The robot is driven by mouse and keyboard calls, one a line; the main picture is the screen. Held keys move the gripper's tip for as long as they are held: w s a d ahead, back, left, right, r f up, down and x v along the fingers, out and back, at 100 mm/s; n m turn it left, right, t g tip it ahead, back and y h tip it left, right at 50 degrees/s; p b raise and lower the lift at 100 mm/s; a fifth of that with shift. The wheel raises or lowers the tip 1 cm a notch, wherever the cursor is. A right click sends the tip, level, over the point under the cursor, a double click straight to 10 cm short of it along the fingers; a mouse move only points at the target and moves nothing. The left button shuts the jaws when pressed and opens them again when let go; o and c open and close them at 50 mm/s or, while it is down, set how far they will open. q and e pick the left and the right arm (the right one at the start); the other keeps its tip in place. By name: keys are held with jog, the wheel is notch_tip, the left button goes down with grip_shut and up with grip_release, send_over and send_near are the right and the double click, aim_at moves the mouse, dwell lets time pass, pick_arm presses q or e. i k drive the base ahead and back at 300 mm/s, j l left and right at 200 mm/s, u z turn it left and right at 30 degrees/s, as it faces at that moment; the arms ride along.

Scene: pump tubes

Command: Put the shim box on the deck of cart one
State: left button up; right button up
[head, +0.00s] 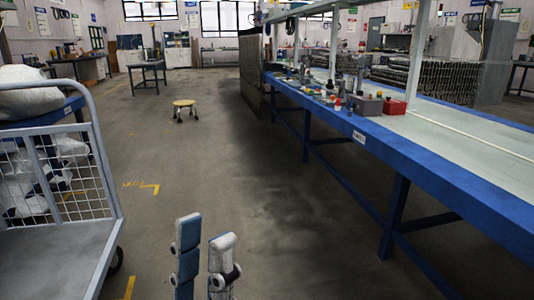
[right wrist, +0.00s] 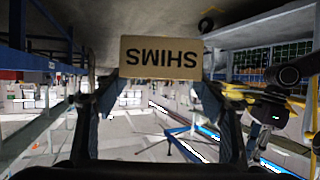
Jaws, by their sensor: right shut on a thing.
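The shim box (right wrist: 161,58) is a tan box whose SHIMS label appears upside down in the right wrist view. My right gripper (right wrist: 152,84) is shut on it, with a finger at each side. Neither the box nor that gripper shows in the head view. A cart (head: 108,205) with a grey tube frame and mesh side stands at the left of the head view. Its grey deck (head: 55,262) is bare where it shows; no number is readable. My left gripper (head: 205,228) is at the bottom of the head view, its fingers apart with nothing between them.
A long blue workbench (head: 450,185) runs along the right, with a red box (head: 393,106) and a grey box (head: 366,105) on it. The aisle floor between cart and bench is clear.

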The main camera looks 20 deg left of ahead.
aim_at(70, 278)
jog(key=i+j+u, duration=0.1)
jog(key=i+u, duration=0.2)
jog(key=u, duration=0.15)
jog(key=i+u, duration=0.25)
jog(key=u, duration=0.2)
jog(key=i+u, duration=0.4)
jog(key=i+l+u, duration=0.2)
jog(key=u, duration=0.25)
jog(key=i+j+u, duration=0.2)
jog(key=u, duration=0.15)
jog(key=i+u, duration=0.7)
jog(key=z, duration=0.6)
jog(key=i+j, duration=0.05)
jog(key=j, duration=0.05)
